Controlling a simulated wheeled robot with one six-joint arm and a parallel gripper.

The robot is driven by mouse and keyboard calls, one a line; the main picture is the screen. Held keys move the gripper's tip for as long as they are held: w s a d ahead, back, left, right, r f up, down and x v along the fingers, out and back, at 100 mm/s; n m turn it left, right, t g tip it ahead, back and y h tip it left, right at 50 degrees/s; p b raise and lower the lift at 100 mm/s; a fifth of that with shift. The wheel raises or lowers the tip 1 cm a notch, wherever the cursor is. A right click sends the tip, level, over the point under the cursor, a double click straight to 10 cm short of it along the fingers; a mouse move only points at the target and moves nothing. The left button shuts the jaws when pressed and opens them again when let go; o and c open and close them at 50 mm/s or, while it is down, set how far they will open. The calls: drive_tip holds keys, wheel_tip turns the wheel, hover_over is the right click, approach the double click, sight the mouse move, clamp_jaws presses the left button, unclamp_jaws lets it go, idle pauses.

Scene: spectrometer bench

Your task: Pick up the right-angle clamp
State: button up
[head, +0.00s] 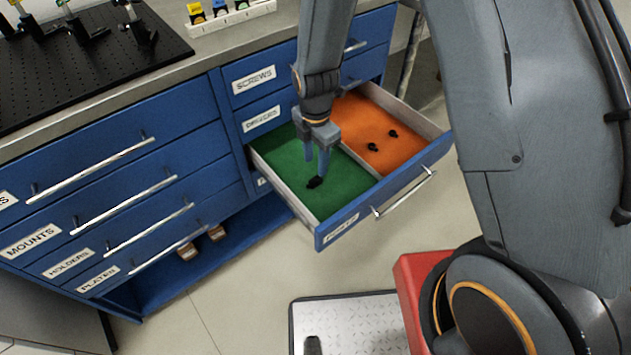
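A small black part (315,182) lies on the green floor of the open drawer's left compartment. It looks like the right-angle clamp, but it is too small to make out its shape. My gripper (316,169) points down into this compartment, just above the black part. Its two fingers are apart with a gap between them, and the right fingertip overlaps the part in the picture. I cannot tell whether they touch.
A black breadboard (95,70) with mounts sits on the bench top. Closed blue drawers (120,195) are at left.

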sight(315, 179)
drive_tip(key=shift+f+p, duration=0.5)
drive_tip(key=shift+f, duration=3.15)
drive_tip(key=shift+c, duration=0.4)
clamp_jaws()
